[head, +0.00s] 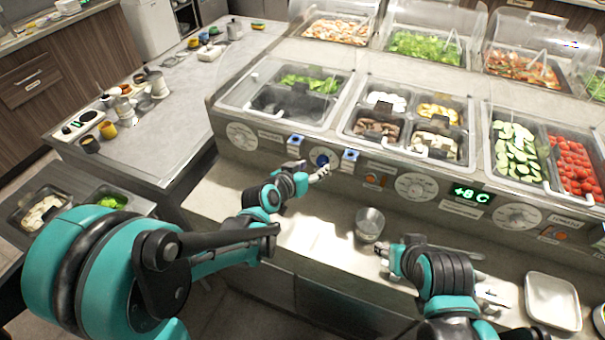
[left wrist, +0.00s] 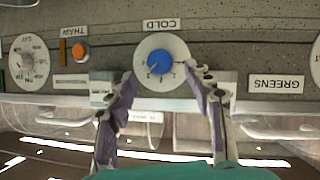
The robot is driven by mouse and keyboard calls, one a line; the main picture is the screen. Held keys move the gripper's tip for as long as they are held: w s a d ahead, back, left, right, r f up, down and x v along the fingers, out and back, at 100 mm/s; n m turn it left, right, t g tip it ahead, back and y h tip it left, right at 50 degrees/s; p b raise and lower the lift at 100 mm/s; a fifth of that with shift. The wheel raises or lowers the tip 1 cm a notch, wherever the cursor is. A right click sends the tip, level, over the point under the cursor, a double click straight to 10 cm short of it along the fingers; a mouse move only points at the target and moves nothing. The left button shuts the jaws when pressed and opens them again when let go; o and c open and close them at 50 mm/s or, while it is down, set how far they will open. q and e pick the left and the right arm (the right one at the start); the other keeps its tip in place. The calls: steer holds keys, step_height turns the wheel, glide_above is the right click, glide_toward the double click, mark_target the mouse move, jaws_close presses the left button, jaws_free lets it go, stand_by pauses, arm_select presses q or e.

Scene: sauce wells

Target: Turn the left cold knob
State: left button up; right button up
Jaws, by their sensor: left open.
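The left cold knob is a blue knob on a round white dial, seen in the left wrist view (left wrist: 160,62) under a COLD label. In the head view the blue knob (head: 321,159) is on the counter's front panel, partly hidden by my left gripper (head: 312,172). In the left wrist view my left gripper (left wrist: 160,72) is open, with one finger on each side of the dial. Nothing is held between the fingers; whether a fingertip touches the dial I cannot tell. My right gripper (head: 385,262) is low above the front ledge, its fingers unclear.
An orange THAW button (left wrist: 80,52) and another dial (left wrist: 28,60) are beside the cold dial. A metal cup (head: 369,224) stands on the ledge between my arms. A white tray (head: 552,300) is at the right. Food wells (head: 295,90) line the counter above.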

arm_select(q)
steer(key=v, duration=0.7)
steer(key=shift+s, duration=0.15)
steer(key=s+a+n+g+y, duration=0.1)
steer(key=s+a+g+y, duration=0.1)
steer(key=s+a, duration=0.4)
steer(key=s+a+f+n+g+y, duration=0.1)
steer(key=s+a, duration=0.5)
steer(key=s, duration=0.6)
steer(key=g+y, duration=0.1)
steer(key=y, duration=0.1)
steer(key=shift+s+a+f+n+y, duration=0.25)
steer(key=shift+a+f+n+y, duration=0.1)
steer(key=shift+n+y, duration=0.05)
